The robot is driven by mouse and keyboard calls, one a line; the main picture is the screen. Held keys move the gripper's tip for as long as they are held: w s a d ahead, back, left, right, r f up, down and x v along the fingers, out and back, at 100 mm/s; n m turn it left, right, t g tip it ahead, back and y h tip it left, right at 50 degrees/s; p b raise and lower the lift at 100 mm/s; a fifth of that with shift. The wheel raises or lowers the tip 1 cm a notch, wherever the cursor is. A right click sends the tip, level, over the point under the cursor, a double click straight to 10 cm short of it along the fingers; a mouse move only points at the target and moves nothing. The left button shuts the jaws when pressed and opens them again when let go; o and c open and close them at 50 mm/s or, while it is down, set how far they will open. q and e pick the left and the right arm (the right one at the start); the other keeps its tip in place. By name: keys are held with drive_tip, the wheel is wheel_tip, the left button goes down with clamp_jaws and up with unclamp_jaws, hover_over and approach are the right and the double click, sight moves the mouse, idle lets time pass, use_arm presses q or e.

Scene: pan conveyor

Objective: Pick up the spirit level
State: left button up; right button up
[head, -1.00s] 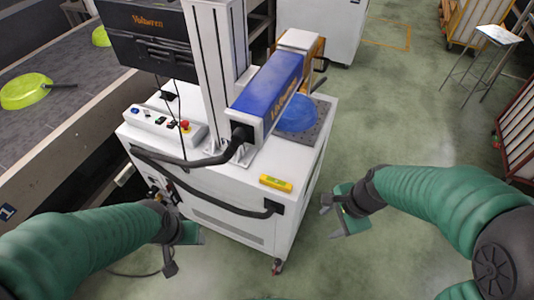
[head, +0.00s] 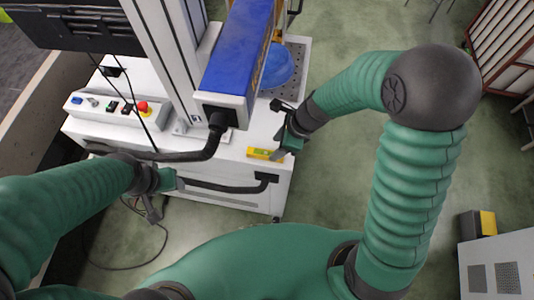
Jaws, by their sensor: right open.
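The spirit level (head: 261,154) is a small yellow bar. It lies on the white top of the machine cabinet, near its front right corner. My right gripper (head: 282,137) is open, just above and beside the right end of the spirit level, with its fingers over that end's edge. Whether a finger touches it I cannot tell. My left gripper (head: 163,196) is in front of the cabinet's face, lower left of the spirit level, and looks open and empty.
The cabinet (head: 235,155) carries a blue laser head (head: 236,55) on a column, a control box with a red button (head: 144,106) and a blue pan (head: 277,68). A black cable (head: 180,156) runs along its front.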

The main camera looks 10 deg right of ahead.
sight(268, 152)
drive_tip(key=shift+a+f, duration=0.4)
drive_tip(key=shift+a, duration=0.25)
drive_tip(key=shift+a+f, duration=0.4)
drive_tip(key=shift+a, duration=0.2)
drive_tip(key=b+x, duration=0.1)
drive_tip(key=x, duration=0.1)
drive_tip(key=shift+w+a+f, duration=0.1)
drive_tip(key=shift+w+f, duration=0.05)
drive_tip(key=shift+f, duration=0.15)
drive_tip(key=shift+w+d+f, duration=0.15)
drive_tip(key=shift+d+f, duration=0.05)
drive_tip(key=shift+f, duration=0.05)
drive_tip(key=shift+d, duration=0.4)
drive_tip(key=shift+c, duration=1.2)
drive_tip(key=shift+a+r, duration=0.1)
drive_tip(key=shift+c, duration=1.2)
drive_tip(key=shift+a, duration=0.45)
clamp_jaws()
use_arm(q)
drive_tip(key=shift+s+a+f, duration=0.3)
drive_tip(key=shift+a+f, duration=0.3)
use_arm(e)
drive_tip(key=shift+d, duration=0.15)
